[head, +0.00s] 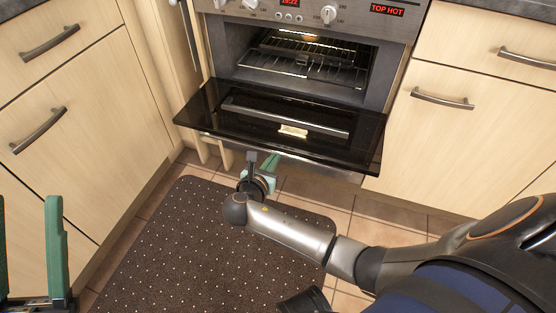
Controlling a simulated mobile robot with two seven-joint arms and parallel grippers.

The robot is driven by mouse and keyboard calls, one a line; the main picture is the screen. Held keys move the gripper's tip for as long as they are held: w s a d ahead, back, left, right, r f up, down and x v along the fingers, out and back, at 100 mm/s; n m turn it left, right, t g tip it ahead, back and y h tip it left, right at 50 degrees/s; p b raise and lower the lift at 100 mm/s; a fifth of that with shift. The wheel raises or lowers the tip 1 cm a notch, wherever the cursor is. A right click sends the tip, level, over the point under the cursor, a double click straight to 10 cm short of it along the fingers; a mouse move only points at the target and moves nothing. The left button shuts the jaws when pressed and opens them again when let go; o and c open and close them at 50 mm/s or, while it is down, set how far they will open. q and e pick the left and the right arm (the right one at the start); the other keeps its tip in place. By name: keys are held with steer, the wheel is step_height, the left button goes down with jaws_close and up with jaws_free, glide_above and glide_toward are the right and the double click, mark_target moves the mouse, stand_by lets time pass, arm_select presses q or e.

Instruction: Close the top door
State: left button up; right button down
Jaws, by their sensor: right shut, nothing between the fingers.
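The top oven door (200,121) is a dark glass panel, folded down and open below the lit top oven cavity (300,62). A long handle bar (330,130) runs along the door, with a pale label (293,131) near it. My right gripper (262,160) is shut and empty, just under the door's front edge. The door hides part of it, and I cannot tell whether they touch. My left gripper (32,240) is at the lower left, far from the door, with its green fingers apart; it is partly cut off by the frame.
The control panel (350,16) with knobs and a red "TOP HOT" display is above the cavity. Wire racks (300,68) are inside. Wooden cabinets stand left (85,100) and right (460,150). A dark dotted mat (165,255) covers the tiled floor in front.

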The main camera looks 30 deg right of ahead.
steer(key=shift+r, duration=0.25)
stand_by(0.4)
